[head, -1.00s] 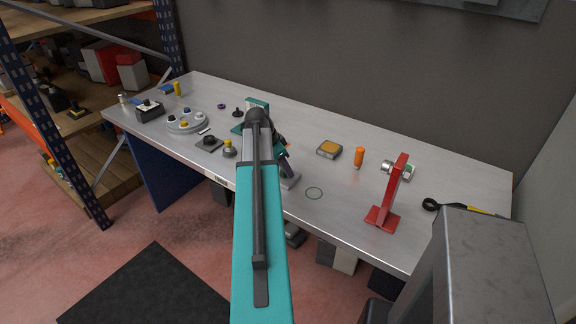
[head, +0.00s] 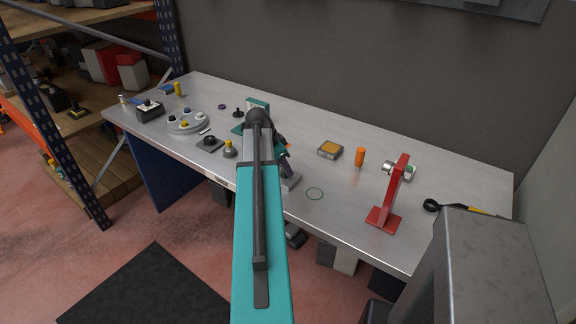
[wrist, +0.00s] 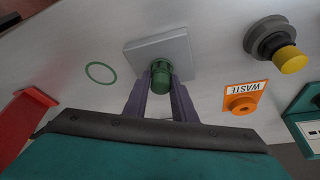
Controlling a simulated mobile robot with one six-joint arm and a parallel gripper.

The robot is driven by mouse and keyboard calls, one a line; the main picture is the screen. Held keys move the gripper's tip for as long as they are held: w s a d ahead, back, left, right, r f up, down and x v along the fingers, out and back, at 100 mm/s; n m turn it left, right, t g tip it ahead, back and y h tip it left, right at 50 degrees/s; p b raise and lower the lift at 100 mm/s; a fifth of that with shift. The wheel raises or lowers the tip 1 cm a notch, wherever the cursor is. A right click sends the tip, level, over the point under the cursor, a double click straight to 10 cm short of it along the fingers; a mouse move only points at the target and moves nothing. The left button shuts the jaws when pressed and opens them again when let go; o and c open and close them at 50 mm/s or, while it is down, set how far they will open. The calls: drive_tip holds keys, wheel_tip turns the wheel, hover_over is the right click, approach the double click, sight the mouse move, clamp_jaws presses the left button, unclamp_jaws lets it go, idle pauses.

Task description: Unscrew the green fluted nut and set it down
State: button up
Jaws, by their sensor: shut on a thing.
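The green fluted nut (wrist: 160,72) is in the wrist view, on a square grey block (wrist: 176,46) that lies on the bench. My gripper (wrist: 160,88) has its two purple-grey fingers closed on either side of the nut. How far the nut is screwed on cannot be told, as the fingers hide part of it.
A red stand (head: 384,218) with a silver and green part stands to the right on the metal bench (head: 460,186). In the wrist view, an orange WASTE piece (wrist: 243,92) and a yellow knob (wrist: 292,60) lie right.

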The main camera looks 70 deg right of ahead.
drive_tip(key=shift+s+a+f+n, duration=0.1)
drive_tip(key=shift+s+a+n, duration=0.05)
drive_tip(key=shift+s+n, duration=0.15)
drive_tip(key=shift+n+t, duration=0.3)
drive_tip(key=shift+n, duration=0.4)
drive_tip(key=shift+n+t, duration=0.3)
drive_tip(key=shift+n, duration=0.6)
drive_tip(key=shift+h, duration=0.3)
drive_tip(key=shift+n, duration=0.4)
drive_tip(key=shift+n+t, duration=0.4)
drive_tip(key=shift+n, duration=0.3)
